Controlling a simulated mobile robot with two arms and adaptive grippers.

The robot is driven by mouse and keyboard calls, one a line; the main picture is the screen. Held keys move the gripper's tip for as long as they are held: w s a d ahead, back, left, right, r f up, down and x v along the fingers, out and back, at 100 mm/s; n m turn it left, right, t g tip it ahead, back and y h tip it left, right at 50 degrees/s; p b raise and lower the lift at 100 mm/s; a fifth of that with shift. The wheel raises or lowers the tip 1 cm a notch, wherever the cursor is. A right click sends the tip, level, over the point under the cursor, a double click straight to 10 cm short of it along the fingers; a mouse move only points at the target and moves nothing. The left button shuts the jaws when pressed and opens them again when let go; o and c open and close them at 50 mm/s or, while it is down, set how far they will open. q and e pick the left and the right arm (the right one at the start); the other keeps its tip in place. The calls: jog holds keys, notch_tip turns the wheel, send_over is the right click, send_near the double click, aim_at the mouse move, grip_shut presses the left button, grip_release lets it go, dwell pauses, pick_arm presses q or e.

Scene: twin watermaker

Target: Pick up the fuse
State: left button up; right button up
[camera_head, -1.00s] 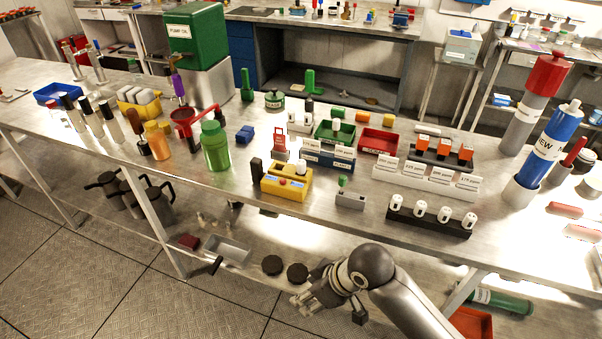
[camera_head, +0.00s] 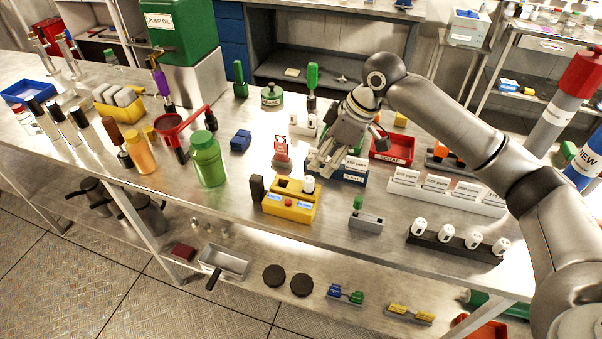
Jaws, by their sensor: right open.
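A small white cylinder (camera_head: 309,184), which looks like a fuse, stands upright in the yellow device (camera_head: 291,203) with a red button. Several similar white cylinders (camera_head: 446,232) with dark marks stand in a row in the black holder (camera_head: 455,243) at right. Which one the task means I cannot tell. My right gripper (camera_head: 324,167) is open and empty, its fingers pointing down just above and behind the white cylinder in the yellow device. It hides part of the blue-fronted tray (camera_head: 350,177) and the green tray's place. My left gripper is not in view.
A red stand (camera_head: 282,152) is left of my gripper. A grey block with a green knob (camera_head: 366,219) and white labelled blocks (camera_head: 440,189) lie right. A dark upright block (camera_head: 257,188) adjoins the yellow device's left. The table front edge is near.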

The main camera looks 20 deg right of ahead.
aim_at(310, 179)
jog(key=x, duration=0.4)
jog(key=shift+s+a+f+p, duration=0.1)
jog(key=shift+a+f+p, duration=0.1)
jog(key=shift+p, duration=0.2)
jog(key=shift+a+f, duration=0.15)
jog(key=shift+f, duration=0.15)
jog(key=p+x, duration=0.1)
jog(key=x, duration=0.2)
jog(key=shift+a+f, duration=0.15)
jog(key=shift+a, duration=0.05)
jog(key=shift+a+f+p, duration=0.1)
jog(key=shift+f+p, duration=0.2)
jog(key=shift+f, duration=0.05)
jog(key=shift+w+f, duration=0.2)
jog(key=shift+w, duration=0.1)
jog(key=shift+c, duration=1)
jog(key=c, duration=0.8)
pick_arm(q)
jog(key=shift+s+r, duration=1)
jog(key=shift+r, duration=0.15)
pick_arm(e)
jog(key=shift+c, duration=0.2)
